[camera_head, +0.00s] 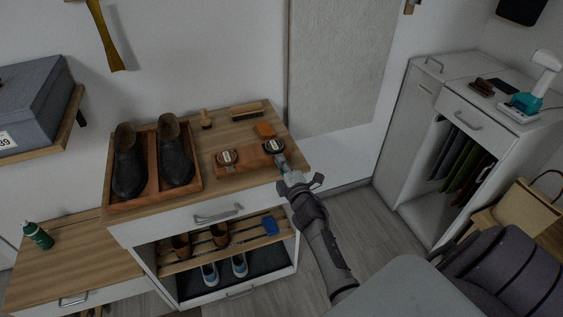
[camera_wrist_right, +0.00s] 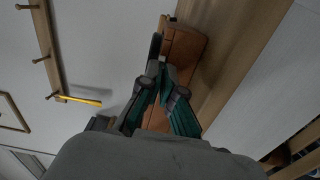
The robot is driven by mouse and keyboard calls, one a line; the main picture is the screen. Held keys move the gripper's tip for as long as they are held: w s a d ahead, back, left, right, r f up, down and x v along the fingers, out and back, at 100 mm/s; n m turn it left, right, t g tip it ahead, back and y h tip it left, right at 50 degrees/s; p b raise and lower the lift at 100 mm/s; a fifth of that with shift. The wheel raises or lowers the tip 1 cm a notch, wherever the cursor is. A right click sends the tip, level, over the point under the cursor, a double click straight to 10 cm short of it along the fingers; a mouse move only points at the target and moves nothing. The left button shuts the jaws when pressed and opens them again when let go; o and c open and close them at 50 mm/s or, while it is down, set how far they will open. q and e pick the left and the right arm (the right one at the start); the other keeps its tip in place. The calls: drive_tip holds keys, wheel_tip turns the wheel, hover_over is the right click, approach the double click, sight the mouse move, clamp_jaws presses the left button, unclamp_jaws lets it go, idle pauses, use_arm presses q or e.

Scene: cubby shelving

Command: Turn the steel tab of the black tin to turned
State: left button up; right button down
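The black tin (camera_head: 273,145) sits at the right end of a reddish-brown wooden tray on the cabinet top. In the right wrist view it shows as a dark disc seen edge-on (camera_wrist_right: 155,46), just beyond my fingertips. My right gripper (camera_head: 281,160) is at the near side of this tin. Its fingertips (camera_wrist_right: 161,72) are close together at the tin's edge. The steel tab is hidden or too small to make out, so I cannot tell whether it is between the fingertips. My left gripper is not in view.
A second tin (camera_head: 227,157) sits at the tray's left end. An orange-brown block (camera_head: 264,130) and a brush (camera_head: 246,113) lie behind the tray (camera_head: 250,161). Dark shoes (camera_head: 175,155) stand in a wooden box to the left. The cabinet top's front edge is close below my gripper.

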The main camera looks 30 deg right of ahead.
drive_tip(key=m, duration=0.3)
drive_tip(key=shift+m, duration=0.3)
drive_tip(key=m+p, duration=0.1)
drive_tip(key=m, duration=0.2)
drive_tip(key=shift+m, duration=0.4)
drive_tip(key=m, duration=0.4)
drive_tip(key=shift+f+p, duration=0.15)
drive_tip(key=shift+p, duration=0.15)
drive_tip(key=shift+m, duration=0.4)
drive_tip(key=shift+s+a+f, duration=0.1)
drive_tip(key=shift+s+f, duration=0.05)
drive_tip(key=shift+f, duration=0.1)
drive_tip(key=c, duration=1.4)
unclamp_jaws()
drive_tip(key=shift+r+m, duration=0.1)
drive_tip(key=shift+m, duration=0.2)
drive_tip(key=shift+o, duration=0.2)
drive_tip(key=shift+r, duration=0.15)
